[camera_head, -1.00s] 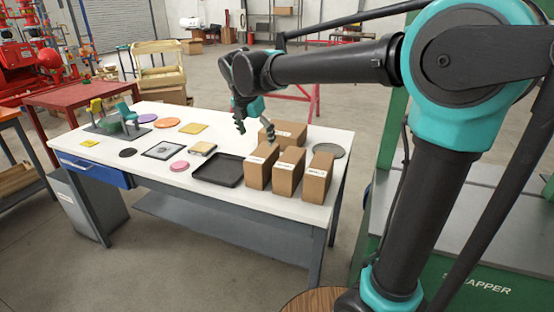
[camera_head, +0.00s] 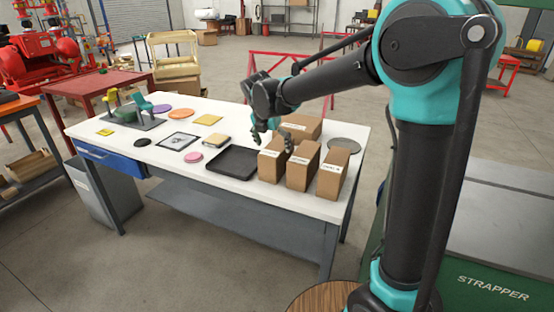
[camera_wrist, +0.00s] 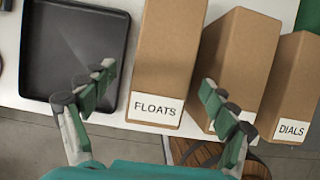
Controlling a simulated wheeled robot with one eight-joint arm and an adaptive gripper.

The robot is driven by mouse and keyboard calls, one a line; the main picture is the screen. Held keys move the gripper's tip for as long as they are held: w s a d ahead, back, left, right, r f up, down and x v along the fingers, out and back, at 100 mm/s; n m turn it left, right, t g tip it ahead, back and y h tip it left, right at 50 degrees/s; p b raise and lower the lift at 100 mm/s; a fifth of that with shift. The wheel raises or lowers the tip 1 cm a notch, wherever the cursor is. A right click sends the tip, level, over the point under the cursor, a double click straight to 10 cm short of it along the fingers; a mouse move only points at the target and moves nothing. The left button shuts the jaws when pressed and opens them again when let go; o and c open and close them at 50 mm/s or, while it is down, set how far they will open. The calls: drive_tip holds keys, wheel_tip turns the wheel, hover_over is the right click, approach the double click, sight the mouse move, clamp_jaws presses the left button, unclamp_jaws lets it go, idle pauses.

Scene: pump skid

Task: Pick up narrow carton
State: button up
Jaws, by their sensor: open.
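Three brown cartons stand in a row on the white bench. The FLOATS carton (camera_head: 271,167) is at the left, and it shows in the wrist view (camera_wrist: 166,50). A middle carton (camera_head: 302,170) has its label partly hidden by a finger in the wrist view. The DIALS carton (camera_head: 332,177) is at the right. A lower, wider carton (camera_head: 306,124) lies behind them. Which one is the narrow carton I cannot tell for sure. My gripper (camera_wrist: 156,78) is open and empty above the FLOATS carton, one finger toward the tray, the other over the middle carton's edge.
A black tray (camera_head: 226,175) lies just left of the FLOATS carton. A grey disc (camera_head: 344,145) lies behind the DIALS carton. Gaps between the cartons are small. Flat items and a coloured fixture (camera_head: 130,112) occupy the left of the bench.

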drive_tip(key=shift+w+d+x, duration=0.1)
drive_tip(key=shift+d+x, duration=0.05)
drive_tip(key=shift+x, duration=1.2)
drive_tip(key=shift+w+d+x, duration=0.15)
drive_tip(key=shift+x, duration=1.2)
drive_tip(key=shift+r, duration=0.15)
drive_tip(key=c, duration=1.6)
wheel_tip(320, 180, up, 20)
drive_tip(key=shift+r, duration=0.1)
